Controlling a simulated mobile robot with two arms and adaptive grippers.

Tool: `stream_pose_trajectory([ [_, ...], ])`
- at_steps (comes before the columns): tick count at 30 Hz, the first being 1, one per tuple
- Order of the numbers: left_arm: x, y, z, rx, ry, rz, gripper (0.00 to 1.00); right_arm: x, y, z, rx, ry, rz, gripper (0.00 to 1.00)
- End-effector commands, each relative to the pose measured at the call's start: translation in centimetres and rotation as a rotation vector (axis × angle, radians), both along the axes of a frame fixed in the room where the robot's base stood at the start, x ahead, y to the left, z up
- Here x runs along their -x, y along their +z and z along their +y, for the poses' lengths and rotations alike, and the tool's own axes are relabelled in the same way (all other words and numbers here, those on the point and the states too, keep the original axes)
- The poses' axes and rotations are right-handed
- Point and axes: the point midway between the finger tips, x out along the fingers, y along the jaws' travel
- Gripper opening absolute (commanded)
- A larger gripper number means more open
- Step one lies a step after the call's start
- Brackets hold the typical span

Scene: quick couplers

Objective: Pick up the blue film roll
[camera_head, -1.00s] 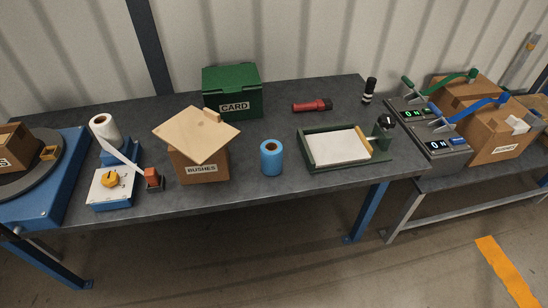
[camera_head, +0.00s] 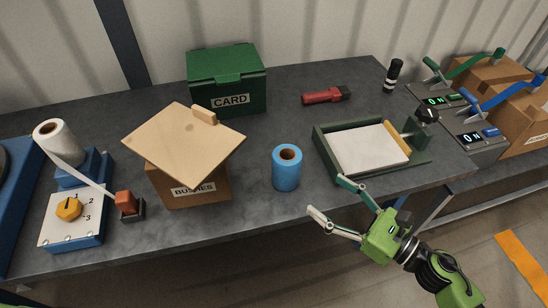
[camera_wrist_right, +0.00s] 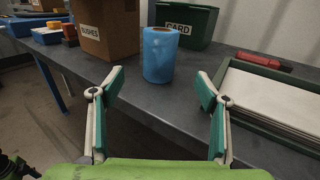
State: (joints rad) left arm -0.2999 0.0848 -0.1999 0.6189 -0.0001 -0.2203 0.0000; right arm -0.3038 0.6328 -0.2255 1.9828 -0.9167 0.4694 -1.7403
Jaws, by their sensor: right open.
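The blue film roll (camera_head: 286,169) stands upright near the front edge of the dark table, right of the BUSHES box. It also shows in the right wrist view (camera_wrist_right: 160,56), beyond and roughly between the fingers. My right gripper (camera_head: 331,203) is open and empty in front of the table's front edge, to the right of and nearer than the roll. In the right wrist view its two fingers (camera_wrist_right: 158,90) are spread wide, apart from the roll. A small bit of green at the bottom left of the head view is too little to read as my left gripper.
Left of the roll stands the BUSHES box (camera_head: 187,187) with a board (camera_head: 180,145) on top. The green CARD box (camera_head: 227,75) is behind. A green tray (camera_head: 322,150) with white sheets lies to the right. A red torch (camera_head: 322,97) lies further back.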

Motion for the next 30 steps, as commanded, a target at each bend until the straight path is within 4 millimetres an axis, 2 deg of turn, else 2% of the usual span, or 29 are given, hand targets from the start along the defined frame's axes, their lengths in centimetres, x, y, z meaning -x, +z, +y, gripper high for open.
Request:
stream_pose_trajectory([
  [3, -0.6, 0.6, 1.6, -0.019, -0.001, -0.008, 0.57, -0.8, 0.3, 0.8, -0.002, 0.000, -0.003, 0.68],
  [5, -0.6, 1.0, 1.9, -0.022, -0.001, -0.008, 0.57, -1.4, 0.4, 1.6, -0.002, 0.000, -0.002, 0.68],
  [14, 0.9, 2.5, -1.9, 0.021, 0.001, 0.011, 0.57, -4.9, 0.3, 5.7, -0.004, -0.002, 0.002, 0.68],
  [20, 0.1, 2.9, -0.9, 0.011, -0.002, 0.002, 0.57, -5.7, 0.1, 6.7, -0.002, -0.003, 0.002, 0.68],
  [26, -0.3, 4.6, -0.2, 0.003, 0.001, -0.003, 0.57, -7.4, 0.9, 9.0, -0.005, -0.002, 0.001, 0.68],
  [30, -0.3, 4.8, -0.2, 0.002, 0.002, -0.004, 0.57, -8.5, 0.5, 10.2, -0.003, -0.003, 0.002, 0.68],
])
